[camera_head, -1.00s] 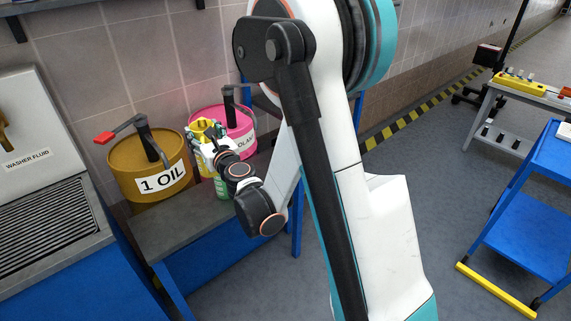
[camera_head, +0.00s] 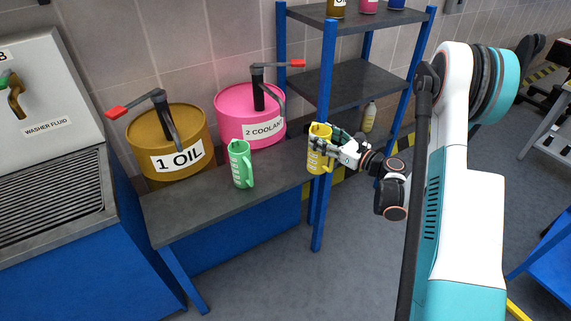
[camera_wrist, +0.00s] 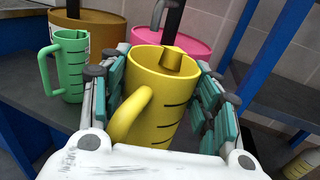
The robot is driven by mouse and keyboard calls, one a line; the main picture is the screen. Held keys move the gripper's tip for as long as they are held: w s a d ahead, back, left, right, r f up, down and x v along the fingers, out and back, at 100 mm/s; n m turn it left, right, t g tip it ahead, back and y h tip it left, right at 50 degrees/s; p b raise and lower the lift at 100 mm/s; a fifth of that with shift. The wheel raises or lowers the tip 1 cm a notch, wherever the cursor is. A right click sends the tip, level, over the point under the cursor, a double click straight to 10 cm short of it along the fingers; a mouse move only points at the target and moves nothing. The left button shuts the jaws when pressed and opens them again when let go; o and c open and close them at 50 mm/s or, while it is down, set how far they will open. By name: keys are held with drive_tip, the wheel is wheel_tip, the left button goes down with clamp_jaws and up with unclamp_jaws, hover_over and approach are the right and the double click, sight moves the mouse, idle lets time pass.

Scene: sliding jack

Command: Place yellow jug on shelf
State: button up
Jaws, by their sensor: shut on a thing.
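The yellow jug (camera_head: 318,160) is upright in my gripper (camera_head: 322,146), in front of the shelf's near blue post in the head view. In the wrist view the yellow jug (camera_wrist: 158,97) sits between my gripper's fingers (camera_wrist: 160,85), its handle toward the camera. My gripper is shut on it. The blue-framed shelf (camera_head: 350,82) with dark boards stands behind and to the right. Its middle board is bare where visible; cans stand on the top board. Part of the lower shelf is hidden behind my gripper and arm.
A green jug (camera_head: 240,165) stands on the dark bench (camera_head: 215,208), beside the brown oil drum (camera_head: 170,140) and pink coolant drum (camera_head: 250,112). A pale bottle (camera_head: 370,117) stands low on the shelf. The washer fluid cabinet (camera_head: 50,150) is at left.

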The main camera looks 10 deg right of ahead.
drive_tip(key=w+a+f+y+b, duration=0.1)
drive_tip(key=w+a+f+b, duration=0.3)
drive_tip(key=w+a, duration=0.5)
drive_tip(key=w+f, duration=0.1)
drive_tip(key=w, duration=0.2)
drive_tip(key=shift+a+f+n+g+b, duration=0.3)
drive_tip(key=shift+a+f+n+g, duration=0.05)
drive_tip(key=shift+a+n+g, duration=0.05)
drive_tip(key=shift+f, duration=0.1)
drive_tip(key=o, duration=1.4)
